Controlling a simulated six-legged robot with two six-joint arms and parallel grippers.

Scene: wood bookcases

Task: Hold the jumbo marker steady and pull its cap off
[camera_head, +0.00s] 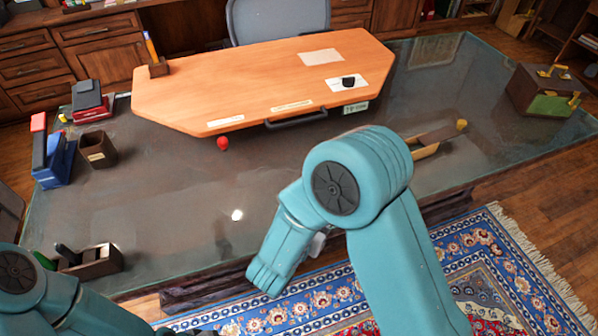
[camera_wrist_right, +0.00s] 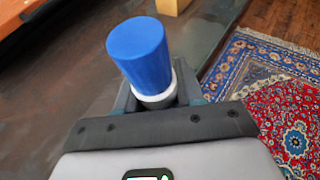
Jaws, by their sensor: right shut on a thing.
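The jumbo marker (camera_wrist_right: 154,97) shows in the right wrist view as a large blue cap (camera_wrist_right: 138,50) above a white band. My right gripper (camera_wrist_right: 155,94) is shut on it at the white part, below the cap. The cap is on and points up and away, tilted slightly left. The rest of the marker is hidden by the gripper. In the head view my right arm hides its own gripper and most or all of the marker. My left arm shows at the lower left of the head view, but its gripper is out of frame.
A dark glass-topped desk (camera_head: 180,200) carries an orange board (camera_head: 250,85) with a black handle. A wooden holder (camera_head: 97,148), a blue-and-red object (camera_head: 52,155) and a wooden tray (camera_head: 95,262) stand at left. A box (camera_head: 545,92) stands at right. A patterned rug (camera_head: 520,262) lies below.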

